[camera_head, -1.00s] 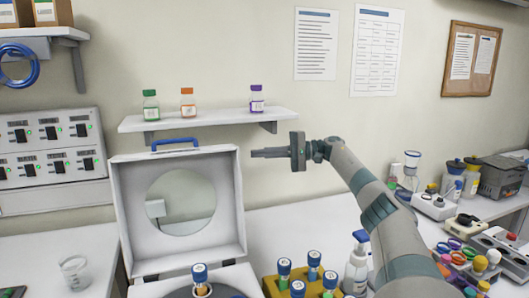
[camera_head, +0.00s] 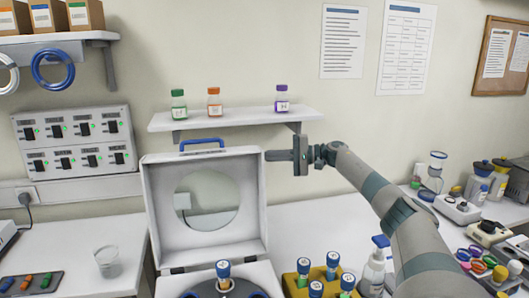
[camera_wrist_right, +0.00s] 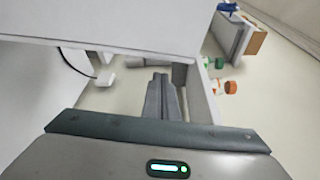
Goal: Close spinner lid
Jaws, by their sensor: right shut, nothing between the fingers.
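The white spinner lid (camera_head: 254,205) stands open and upright, with a round window in its middle and a blue handle (camera_head: 202,142) on top. Below it is the spinner base (camera_head: 258,275), its dark rotor (camera_head: 238,290) cut off by the bottom edge, with a blue-capped tube in it. My right gripper (camera_head: 270,155) is shut and empty, pointing left, its fingertips close to the lid's upper right edge; I cannot tell whether they touch. In the right wrist view the shut fingers (camera_wrist_right: 162,85) lie near a large white panel. My left gripper is not in view.
A wall shelf (camera_head: 235,118) with three small bottles is just above the lid. A yellow tube rack (camera_head: 300,290) and a pump bottle (camera_head: 374,272) stand to the right of the spinner. A clear beaker (camera_head: 107,262) is on the left bench.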

